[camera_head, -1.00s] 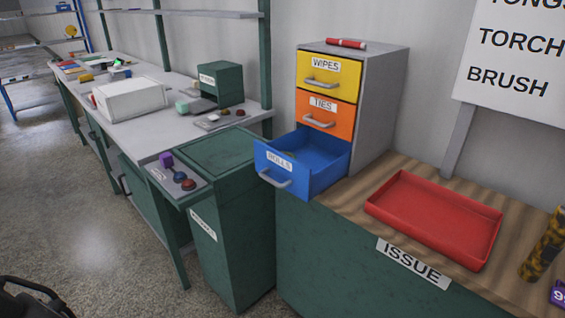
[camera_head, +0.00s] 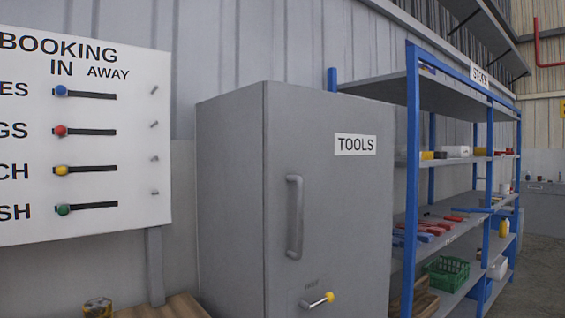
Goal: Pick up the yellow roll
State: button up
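A mottled yellow-and-black upright cylinder (camera_head: 97,308) shows only its top at the bottom left edge, beside the wooden bench top (camera_head: 165,307). I cannot tell whether it is the yellow roll. Small yellow items sit on the blue shelving, one with a dark end (camera_head: 427,155) and one farther along (camera_head: 480,151); they are too small to tell if either is a roll. My gripper is not in view.
Blue STORE shelving (camera_head: 411,190) is at right with a green crate (camera_head: 446,273). A BOOKING board (camera_head: 90,130) hangs at left. Floor (camera_head: 540,280) shows at far right.

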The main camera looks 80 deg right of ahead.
aim_at(425, 154)
jog(key=z, duration=1.35)
